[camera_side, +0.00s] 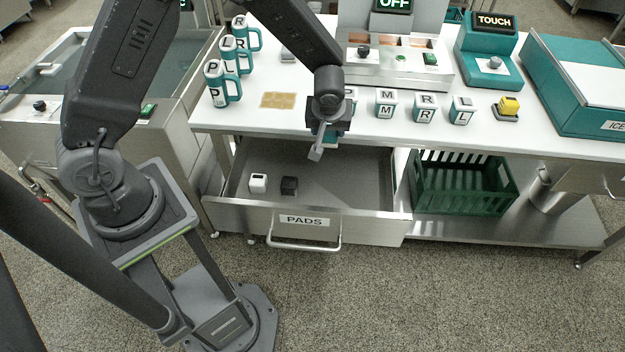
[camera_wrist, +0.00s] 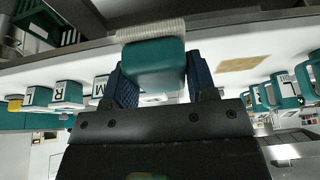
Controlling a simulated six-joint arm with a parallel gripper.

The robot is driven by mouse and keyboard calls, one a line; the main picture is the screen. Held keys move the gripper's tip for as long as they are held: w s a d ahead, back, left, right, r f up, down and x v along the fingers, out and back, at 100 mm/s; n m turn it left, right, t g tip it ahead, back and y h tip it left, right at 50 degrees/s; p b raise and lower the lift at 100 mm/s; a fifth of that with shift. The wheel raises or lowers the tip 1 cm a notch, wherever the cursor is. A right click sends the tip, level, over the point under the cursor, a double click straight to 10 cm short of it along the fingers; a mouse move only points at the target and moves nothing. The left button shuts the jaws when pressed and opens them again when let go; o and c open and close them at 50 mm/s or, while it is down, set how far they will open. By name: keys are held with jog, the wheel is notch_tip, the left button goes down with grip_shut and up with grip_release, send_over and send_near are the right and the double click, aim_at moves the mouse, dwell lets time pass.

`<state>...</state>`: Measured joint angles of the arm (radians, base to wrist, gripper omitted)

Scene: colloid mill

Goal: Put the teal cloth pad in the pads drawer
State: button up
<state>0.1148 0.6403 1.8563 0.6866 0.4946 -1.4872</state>
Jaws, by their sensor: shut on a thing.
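My gripper (camera_side: 328,128) is shut on the teal cloth pad. In the wrist view the pad (camera_wrist: 153,66) is a teal block with a pale, ribbed face, between the two dark blue fingers of my gripper (camera_wrist: 160,82). In the side view the pad's pale end (camera_side: 316,153) shows below the fingers, in line with the table's front edge and the back of the open drawer. Its exact height is unclear. The pads drawer (camera_side: 303,220), labelled PADS, is pulled out. A white block (camera_side: 258,183) and a black block (camera_side: 289,186) lie in its left part.
The drawer's middle and right floor is bare. Lettered teal-and-white blocks (camera_side: 424,108) and a yellow-topped block (camera_side: 508,107) stand on the white table (camera_side: 290,118). Teal mugs (camera_side: 222,84) stand at left, near a tan mat (camera_side: 279,100). A green crate (camera_side: 460,185) sits right of the drawer.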

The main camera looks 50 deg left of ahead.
notch_tip(320, 180, down, 15)
jog(key=shift+r, duration=0.15)
dwell(0.4)
jog(key=shift+f, duration=0.2)
jog(key=shift+f, duration=0.35)
jog(key=o, duration=0.9)
jog(key=shift+r, duration=0.1)
